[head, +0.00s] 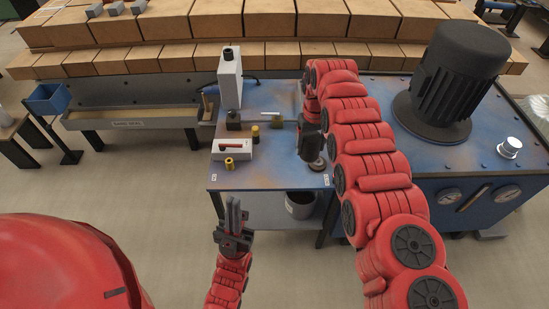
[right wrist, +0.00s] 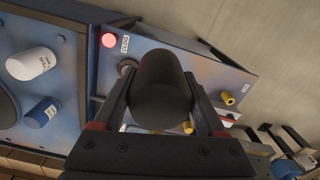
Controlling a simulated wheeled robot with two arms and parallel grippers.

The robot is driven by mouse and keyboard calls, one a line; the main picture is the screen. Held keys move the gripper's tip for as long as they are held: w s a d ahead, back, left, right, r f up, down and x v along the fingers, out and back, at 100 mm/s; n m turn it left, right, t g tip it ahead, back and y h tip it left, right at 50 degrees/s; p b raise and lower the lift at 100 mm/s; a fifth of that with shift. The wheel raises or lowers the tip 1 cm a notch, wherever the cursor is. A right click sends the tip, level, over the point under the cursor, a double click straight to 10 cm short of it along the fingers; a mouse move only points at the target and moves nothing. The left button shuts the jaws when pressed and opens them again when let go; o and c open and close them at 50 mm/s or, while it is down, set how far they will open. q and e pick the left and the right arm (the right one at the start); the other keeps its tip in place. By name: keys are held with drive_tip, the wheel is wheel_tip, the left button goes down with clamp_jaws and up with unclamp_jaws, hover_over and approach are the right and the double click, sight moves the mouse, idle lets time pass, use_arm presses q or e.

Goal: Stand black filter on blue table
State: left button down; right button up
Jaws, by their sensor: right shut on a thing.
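The black filter (right wrist: 162,88) is a dark cylinder between the two fingers of my right gripper (right wrist: 165,100), which is shut on it. In the head view my right gripper (head: 311,147) is over the right part of the blue table (head: 270,178). The filter is hard to make out there against the dark gripper. The blue table top also shows in the right wrist view (right wrist: 205,70), beyond the filter. I cannot tell whether the filter touches the table. My left gripper (head: 234,207) points up in front of the table, with nothing visible in it; its finger gap is unclear.
On the table stand a tall white device (head: 230,80), a low white box (head: 232,149), a yellow fitting (head: 230,163) and dark blocks (head: 233,120). A round grey piece (head: 318,165) is near the front right corner. A motor (head: 455,80) stands on the blue tank at right.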

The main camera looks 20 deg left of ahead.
drive_tip(key=shift+s+a+f, duration=0.2)
drive_tip(key=shift+f, duration=0.05)
drive_tip(key=shift+s+a+f+n, duration=0.25)
drive_tip(key=shift+a+f+n, duration=0.05)
drive_tip(key=shift+a+f, duration=0.45)
drive_tip(key=s+a+f+n+b, duration=0.3)
drive_tip(key=s+a+f, duration=0.5)
drive_tip(key=a+f, duration=0.3)
drive_tip(key=shift+s+a+f+b, duration=0.25)
drive_tip(key=shift+a+f+b, duration=0.2)
drive_tip(key=shift+a, duration=0.15)
